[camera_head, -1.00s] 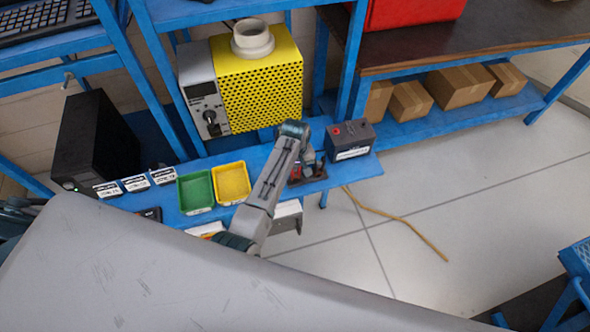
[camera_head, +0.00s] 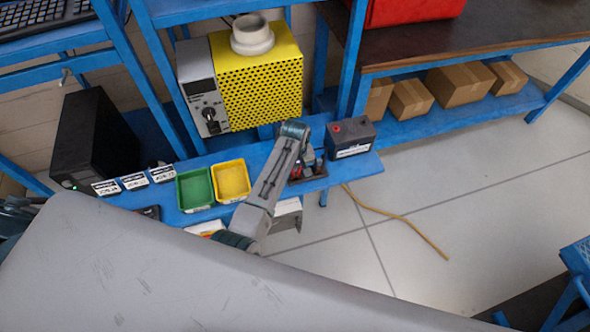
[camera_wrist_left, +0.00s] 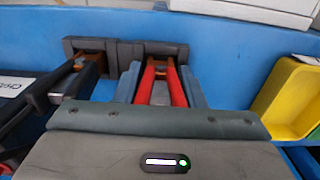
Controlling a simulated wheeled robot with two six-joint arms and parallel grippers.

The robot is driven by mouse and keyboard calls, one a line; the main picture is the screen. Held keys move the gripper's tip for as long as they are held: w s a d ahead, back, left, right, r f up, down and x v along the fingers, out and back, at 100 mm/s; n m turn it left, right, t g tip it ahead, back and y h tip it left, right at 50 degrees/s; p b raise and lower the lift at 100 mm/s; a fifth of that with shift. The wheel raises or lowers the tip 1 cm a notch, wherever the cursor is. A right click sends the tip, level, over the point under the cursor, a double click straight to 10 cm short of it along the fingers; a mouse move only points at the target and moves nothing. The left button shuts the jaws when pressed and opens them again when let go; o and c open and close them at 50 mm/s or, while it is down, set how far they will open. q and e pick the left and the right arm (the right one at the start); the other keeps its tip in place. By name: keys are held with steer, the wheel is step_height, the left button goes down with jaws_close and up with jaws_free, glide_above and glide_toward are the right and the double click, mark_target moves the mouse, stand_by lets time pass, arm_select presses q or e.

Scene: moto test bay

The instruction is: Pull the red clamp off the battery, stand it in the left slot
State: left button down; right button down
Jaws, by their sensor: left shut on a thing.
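My left gripper (camera_wrist_left: 162,92) is shut on the red clamp (camera_wrist_left: 175,88), whose two red handles show between the fingers in the left wrist view. In the head view the left gripper (camera_head: 308,164) is low over the bench, left of the battery. The dark slotted holder (camera_wrist_left: 118,52) lies just beyond the fingertips. The clamp's front end is at the holder's opening on the yellow-bin side; how deep it sits is hidden. A dark clamp (camera_wrist_left: 52,92) is at the other opening. The battery (camera_head: 350,139), dark with a red terminal, stands clear of the red clamp. My right gripper is not in view.
A yellow bin (camera_head: 232,181) and a green bin (camera_head: 194,188) stand left of my gripper on the narrow blue bench (camera_head: 358,168). A yellow perforated machine (camera_head: 262,80) stands behind. Blue shelf posts rise near the arm. Floor to the right is mostly open.

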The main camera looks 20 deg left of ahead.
arm_select(q)
steer(key=shift+f, duration=0.1)
steer(key=c, duration=0.8)
jaws_free()
steer(key=shift+c, duration=0.2)
step_height(320, 180, up, 10)
steer(key=b, duration=0.3)
steer(key=shift+r, duration=0.45)
